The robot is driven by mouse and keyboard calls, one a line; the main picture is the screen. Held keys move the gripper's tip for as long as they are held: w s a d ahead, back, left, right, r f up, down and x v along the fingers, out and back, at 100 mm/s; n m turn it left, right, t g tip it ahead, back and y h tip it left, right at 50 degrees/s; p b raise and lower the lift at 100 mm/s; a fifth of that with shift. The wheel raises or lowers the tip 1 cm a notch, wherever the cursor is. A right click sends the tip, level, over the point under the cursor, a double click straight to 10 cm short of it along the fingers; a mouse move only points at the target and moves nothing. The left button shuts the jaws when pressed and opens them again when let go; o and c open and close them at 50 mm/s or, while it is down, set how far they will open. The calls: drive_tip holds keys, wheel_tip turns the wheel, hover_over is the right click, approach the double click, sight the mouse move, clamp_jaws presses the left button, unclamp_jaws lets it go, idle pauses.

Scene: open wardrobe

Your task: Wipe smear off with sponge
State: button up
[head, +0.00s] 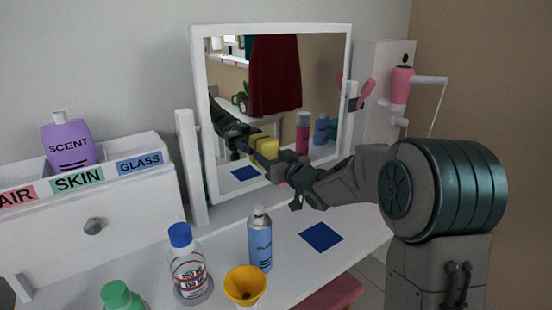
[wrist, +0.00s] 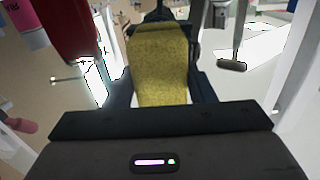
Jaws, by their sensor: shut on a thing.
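My gripper (head: 270,160) is shut on a yellow sponge (wrist: 160,72), which fills the space between the fingers in the wrist view. In the head view the sponge (head: 268,148) is at the lower middle of the white-framed mirror (head: 196,75), partly merged with its own reflection. It is close to the glass; I cannot tell whether it touches. I cannot make out a smear on the glass; my gripper and the reflections cover part of it.
On the white table stand a blue spray can (head: 260,245), a blue-capped bottle (head: 188,268), a yellow funnel (head: 245,286) and a green-capped bottle (head: 120,295). A blue square (head: 321,237) lies right. A labelled drawer unit (head: 130,205) holds a purple bottle (head: 70,146).

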sight(246, 157)
drive_tip(key=shift+s+a+b, duration=0.45)
drive_tip(key=shift+s+a, duration=0.05)
drive_tip(key=shift+a, duration=0.3)
drive_tip(key=shift+s+a+b, duration=0.4)
drive_tip(key=shift+s+a, duration=0.15)
drive_tip(key=shift+a, duration=0.2)
drive_tip(key=shift+s+a+b, duration=0.45)
drive_tip(key=shift+s+a, duration=0.05)
drive_tip(key=shift+a, duration=0.3)
drive_tip(key=v, duration=0.6)
drive_tip(key=shift+d, duration=0.15)
drive_tip(key=shift+p+v, duration=0.3)
drive_tip(key=shift+v, duration=1.1)
